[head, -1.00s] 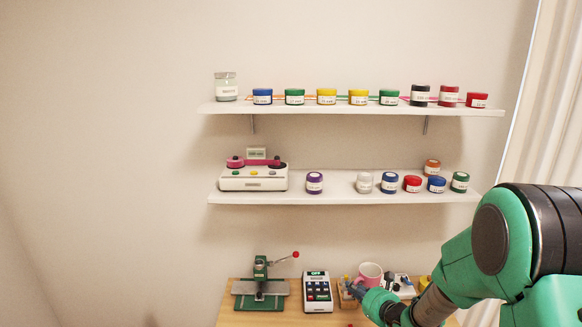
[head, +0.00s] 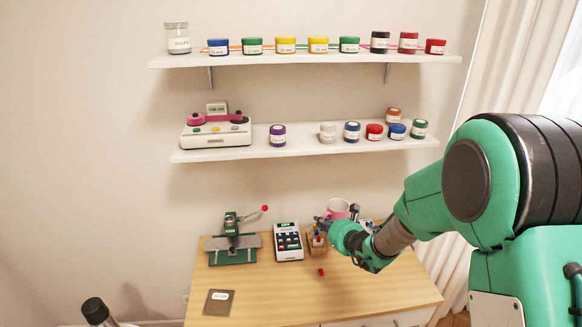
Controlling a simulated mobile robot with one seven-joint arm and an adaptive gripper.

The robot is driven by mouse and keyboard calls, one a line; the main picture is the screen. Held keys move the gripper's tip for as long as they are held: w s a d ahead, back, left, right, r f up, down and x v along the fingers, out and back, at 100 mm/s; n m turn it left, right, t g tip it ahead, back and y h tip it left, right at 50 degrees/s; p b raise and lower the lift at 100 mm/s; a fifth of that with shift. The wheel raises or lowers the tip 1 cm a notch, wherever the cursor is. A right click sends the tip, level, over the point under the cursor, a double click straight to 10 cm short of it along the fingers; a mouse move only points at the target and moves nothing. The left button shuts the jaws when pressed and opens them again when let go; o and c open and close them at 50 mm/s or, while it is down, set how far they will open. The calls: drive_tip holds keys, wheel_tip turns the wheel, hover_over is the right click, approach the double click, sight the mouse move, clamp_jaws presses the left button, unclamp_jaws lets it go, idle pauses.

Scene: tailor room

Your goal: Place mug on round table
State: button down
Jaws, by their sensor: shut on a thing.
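The pink mug (head: 338,208) is at the back of the wooden desk, partly hidden by my gripper. My gripper (head: 334,218) is shut on the mug; its dark fingers lie across the mug's near side. I cannot tell whether the mug touches the desk or is held above it. No round table is in view.
The wooden desk (head: 300,293) bears a green press (head: 233,245), a calculator-like device (head: 288,242), a small wooden holder (head: 316,243), a small red item (head: 321,272) and a dark card (head: 218,302). Its front is mostly clear. Two shelves with jars hang above.

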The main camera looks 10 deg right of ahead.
wheel_tip(320, 180, up, 5)
drive_tip(key=s+a+n+g+y+b, duration=0.1)
drive_tip(key=s+a+n+g+y, duration=0.15)
drive_tip(key=a, duration=1.15)
drive_tip(key=s+a+n+g+y, duration=0.1)
drive_tip(key=s+a+n+y, duration=0.2)
drive_tip(key=a, duration=1.1)
drive_tip(key=s+a+n+g+y+b, duration=0.1)
drive_tip(key=s+a+n+g+y, duration=0.15)
drive_tip(key=a, duration=1.15)
drive_tip(key=s+a+n+g+y+b, duration=0.1)
drive_tip(key=s+a+n+g, duration=0.85)
drive_tip(key=s+a, duration=2.4)
wheel_tip(320, 180, down, 38)
drive_tip(key=d, duration=0.2)
drive_tip(key=shift+s, duration=0.3)
drive_tip(key=shift+m, duration=0.25)
drive_tip(key=shift+f+b, duration=1.6)
drive_tip(key=shift+f, duration=1.7)
